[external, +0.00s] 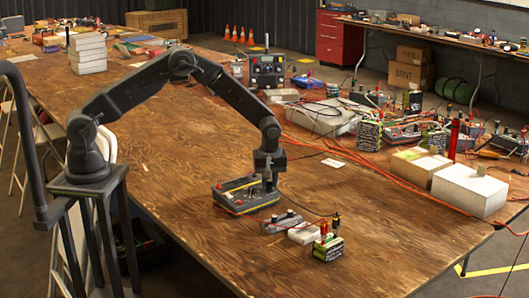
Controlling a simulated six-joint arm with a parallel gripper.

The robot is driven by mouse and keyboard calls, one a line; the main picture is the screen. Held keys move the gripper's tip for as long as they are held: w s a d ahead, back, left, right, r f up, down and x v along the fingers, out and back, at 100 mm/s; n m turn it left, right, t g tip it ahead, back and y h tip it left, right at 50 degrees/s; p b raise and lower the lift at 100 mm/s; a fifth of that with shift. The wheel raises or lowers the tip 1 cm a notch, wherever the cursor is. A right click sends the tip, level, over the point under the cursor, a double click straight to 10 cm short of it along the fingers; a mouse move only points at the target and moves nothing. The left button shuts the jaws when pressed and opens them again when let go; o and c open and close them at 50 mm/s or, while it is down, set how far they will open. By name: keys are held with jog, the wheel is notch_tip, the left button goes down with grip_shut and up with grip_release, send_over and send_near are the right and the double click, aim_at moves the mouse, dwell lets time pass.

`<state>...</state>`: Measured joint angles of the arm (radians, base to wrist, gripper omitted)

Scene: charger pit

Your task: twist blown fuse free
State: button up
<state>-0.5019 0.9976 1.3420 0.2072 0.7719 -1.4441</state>
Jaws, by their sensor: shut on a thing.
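A dark grey box with a yellow-trimmed base (240,203) sits on the wooden table, in front of my arm. My gripper (268,184) points straight down over the right end of this box. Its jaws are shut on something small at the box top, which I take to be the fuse. The fuse itself is mostly hidden by the fingers and too small to make out. I cannot tell whether it is still seated in the box. A light yellowish strip (243,184) lies across the box top.
A small grey block (281,222), a white block (304,233) and a battery pack (328,248) stand in a row right of the box. Orange cables (385,178) run along the table's right side near white boxes (470,189). The table's middle left is clear.

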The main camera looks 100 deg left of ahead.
jog(key=shift+n, duration=1.2)
jog(key=shift+n+g, duration=0.3)
jog(key=shift+n, duration=0.8)
jog(key=shift+n+h, duration=0.3)
jog(key=shift+n, duration=0.6)
jog(key=o, duration=0.8)
jog(key=shift+r, duration=0.15)
